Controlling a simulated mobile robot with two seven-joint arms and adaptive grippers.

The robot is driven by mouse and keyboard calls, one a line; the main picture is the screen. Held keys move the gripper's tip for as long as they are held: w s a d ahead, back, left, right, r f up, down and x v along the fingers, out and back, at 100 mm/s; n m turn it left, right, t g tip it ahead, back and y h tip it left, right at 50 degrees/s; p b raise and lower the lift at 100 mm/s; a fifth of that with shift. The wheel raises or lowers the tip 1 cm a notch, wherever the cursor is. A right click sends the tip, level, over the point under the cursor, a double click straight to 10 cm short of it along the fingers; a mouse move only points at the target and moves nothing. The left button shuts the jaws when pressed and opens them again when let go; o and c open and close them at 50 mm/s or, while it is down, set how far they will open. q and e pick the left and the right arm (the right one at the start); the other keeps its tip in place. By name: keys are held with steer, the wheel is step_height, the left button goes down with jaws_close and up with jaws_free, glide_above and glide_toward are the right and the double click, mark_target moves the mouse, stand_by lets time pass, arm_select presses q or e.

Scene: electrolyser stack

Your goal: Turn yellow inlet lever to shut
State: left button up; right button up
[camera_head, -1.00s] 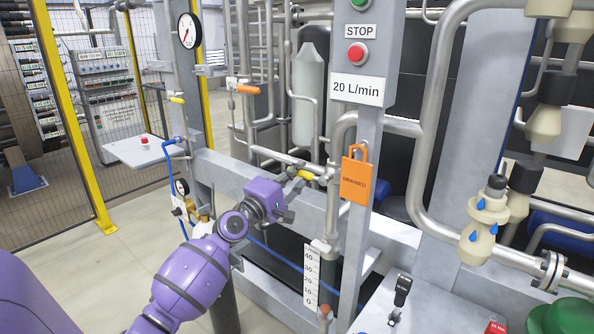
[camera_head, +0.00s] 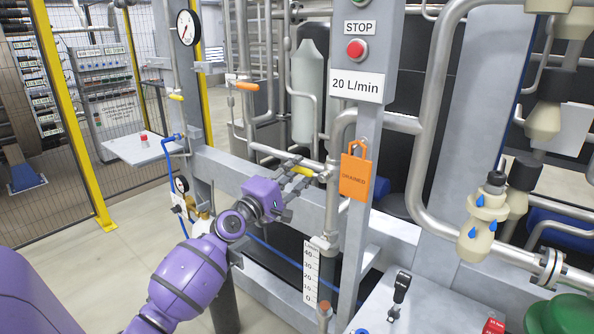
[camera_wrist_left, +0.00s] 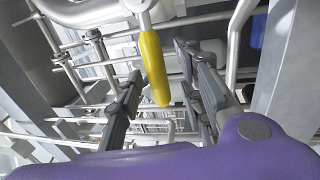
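The yellow lever (camera_head: 304,171) sits on a pipe valve left of the grey post, in the middle of the head view. In the left wrist view the yellow lever (camera_wrist_left: 153,62) hangs from a metal stem, its free end pointing toward my palm. My left gripper (camera_head: 290,176) reaches it from the lower left. In the left wrist view my left gripper (camera_wrist_left: 160,72) is open, one finger on each side of the lever. Gaps show between the lever and both fingers. My right gripper is not in view.
A steel beam (camera_head: 225,172) runs below my left gripper. Another yellow handle (camera_head: 176,97) and an orange handle (camera_head: 247,87) are further back. A grey shelf (camera_head: 125,150) stands at left.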

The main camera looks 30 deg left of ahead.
arm_select(q)
steer(key=v, duration=1.1)
steer(key=shift+s, duration=0.15)
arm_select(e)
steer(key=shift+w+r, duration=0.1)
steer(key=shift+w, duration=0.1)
arm_select(q)
steer(key=shift+a, duration=0.1)
